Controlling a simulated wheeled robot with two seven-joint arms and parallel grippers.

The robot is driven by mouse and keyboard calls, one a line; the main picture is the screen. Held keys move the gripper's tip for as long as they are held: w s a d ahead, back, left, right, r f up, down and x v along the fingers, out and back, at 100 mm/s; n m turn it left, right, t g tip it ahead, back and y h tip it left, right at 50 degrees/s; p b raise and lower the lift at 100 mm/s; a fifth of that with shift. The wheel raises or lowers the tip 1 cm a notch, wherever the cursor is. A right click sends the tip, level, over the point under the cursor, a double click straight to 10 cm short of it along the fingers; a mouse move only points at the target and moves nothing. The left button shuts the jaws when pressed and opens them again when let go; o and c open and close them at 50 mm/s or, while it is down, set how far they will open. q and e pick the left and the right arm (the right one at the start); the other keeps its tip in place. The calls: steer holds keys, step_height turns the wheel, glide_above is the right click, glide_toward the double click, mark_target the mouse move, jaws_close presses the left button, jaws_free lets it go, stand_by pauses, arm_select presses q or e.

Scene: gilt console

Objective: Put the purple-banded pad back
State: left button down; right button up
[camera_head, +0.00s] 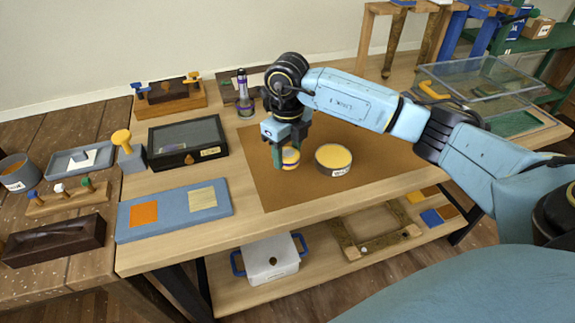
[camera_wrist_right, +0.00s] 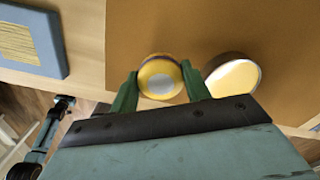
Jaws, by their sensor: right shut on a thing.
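The purple-banded pad (camera_head: 291,158) is a small round yellow piece with a purple band, above the brown mat near the middle of the table. My right gripper (camera_head: 290,160) is shut on it from above, one green finger on each side. In the right wrist view the pad (camera_wrist_right: 160,78) sits between the fingertips, with a pale round face showing. A round tin (camera_head: 333,160) with yellow inside and a white label stands just right of the pad, apart from it. It also shows in the right wrist view (camera_wrist_right: 234,76).
A brown mat (camera_head: 390,165) covers the middle of the table. Left of it are a blue board (camera_head: 172,212) with orange and cream squares, and a dark glass-topped box (camera_head: 187,143). A purple-banded bottle (camera_head: 243,92) stands behind. A clear case (camera_head: 480,85) is at the back right.

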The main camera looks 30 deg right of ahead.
mark_target(288, 164)
step_height(288, 164, down, 3)
steer(key=shift+f, duration=0.45)
arm_select(q)
steer(key=shift+w+a+f, duration=0.2)
steer(key=shift+w+a, duration=0.1)
steer(key=shift+a, duration=0.25)
arm_select(e)
steer(key=shift+f+b, duration=0.1)
steer(key=shift+b, duration=0.25)
steer(key=o, duration=0.9)
arm_select(q)
steer(key=shift+d+f, duration=0.1)
steer(key=shift+d, duration=0.05)
